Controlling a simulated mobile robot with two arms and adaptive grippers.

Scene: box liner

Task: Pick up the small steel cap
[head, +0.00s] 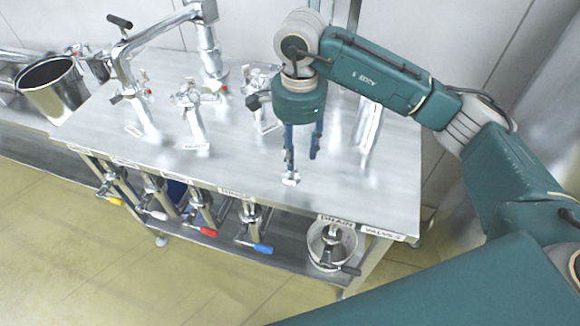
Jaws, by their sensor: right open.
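A small shiny steel piece, which looks like the small steel cap (291,179), sits on the steel table top near its front edge. My right gripper (302,161) points down over the table with its two blue fingers apart and nothing between them. Its left finger ends right at the steel piece in the picture. I cannot tell whether they touch. My left gripper is not in view.
The steel table (370,203) carries several pipe fittings and valves at the left and back, including a tall bent pipe (209,50). Valves with coloured handles hang below the front edge. A steel pot (52,88) stands at the far left. The front right top is clear.

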